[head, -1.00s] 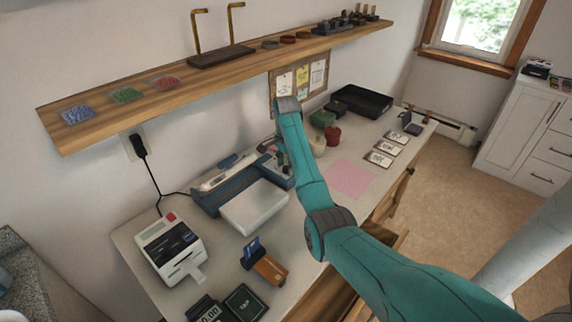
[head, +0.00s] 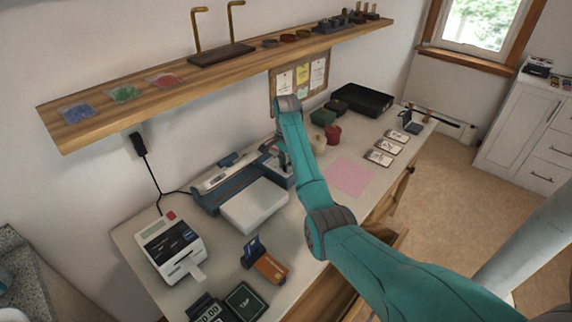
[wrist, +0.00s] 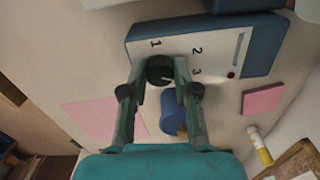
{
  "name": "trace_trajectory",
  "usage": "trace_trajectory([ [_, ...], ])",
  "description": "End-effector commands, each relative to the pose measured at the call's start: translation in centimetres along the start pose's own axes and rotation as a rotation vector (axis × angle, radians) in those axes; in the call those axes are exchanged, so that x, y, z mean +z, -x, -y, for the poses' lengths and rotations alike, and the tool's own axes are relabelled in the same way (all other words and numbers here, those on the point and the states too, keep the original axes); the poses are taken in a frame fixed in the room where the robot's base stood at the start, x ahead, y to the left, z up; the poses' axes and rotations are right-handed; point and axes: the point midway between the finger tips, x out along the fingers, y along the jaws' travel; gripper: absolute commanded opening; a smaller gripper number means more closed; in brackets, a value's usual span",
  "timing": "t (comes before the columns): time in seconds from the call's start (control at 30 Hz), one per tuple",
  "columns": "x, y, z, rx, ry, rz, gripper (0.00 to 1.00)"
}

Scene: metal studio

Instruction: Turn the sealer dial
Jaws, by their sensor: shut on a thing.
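The sealer is a blue and white machine (head: 222,182) at the back of the desk in the head view. Its panel (wrist: 215,55) fills the upper middle of the wrist view, with the marks 1, 2 and 3 printed on it. The round black dial (wrist: 160,69) sits on this panel, below the 1. My gripper (wrist: 161,78) is shut on the dial, one finger on each side. The dial's pointer setting is too small to tell. In the head view my arm hides most of the gripper and the dial.
A white block (head: 254,206) lies in front of the sealer. A pink sheet (head: 352,178) lies to the right. A wooden shelf (head: 120,115) runs above the desk.

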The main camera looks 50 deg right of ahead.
Motion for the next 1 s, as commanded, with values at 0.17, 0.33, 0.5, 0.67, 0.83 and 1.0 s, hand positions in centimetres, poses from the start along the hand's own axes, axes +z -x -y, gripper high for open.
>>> trace_trajectory([
  [0.17,0.0,0.0,-0.03,-0.001,0.132,0.0,0.0],
  [0.33,-0.01,0.0,-0.08,-0.001,0.291,0.0,0.0],
  [0.5,-0.02,0.0,-0.13,-0.001,0.454,0.0,0.0],
  [0.67,-0.04,0.01,-0.17,-0.001,0.605,0.0,0.0],
  [0.83,-0.08,0.01,-0.21,0.0,0.767,0.0,0.0],
  [1.0,-0.11,0.0,-0.24,0.0,0.929,0.0,0.0],
])
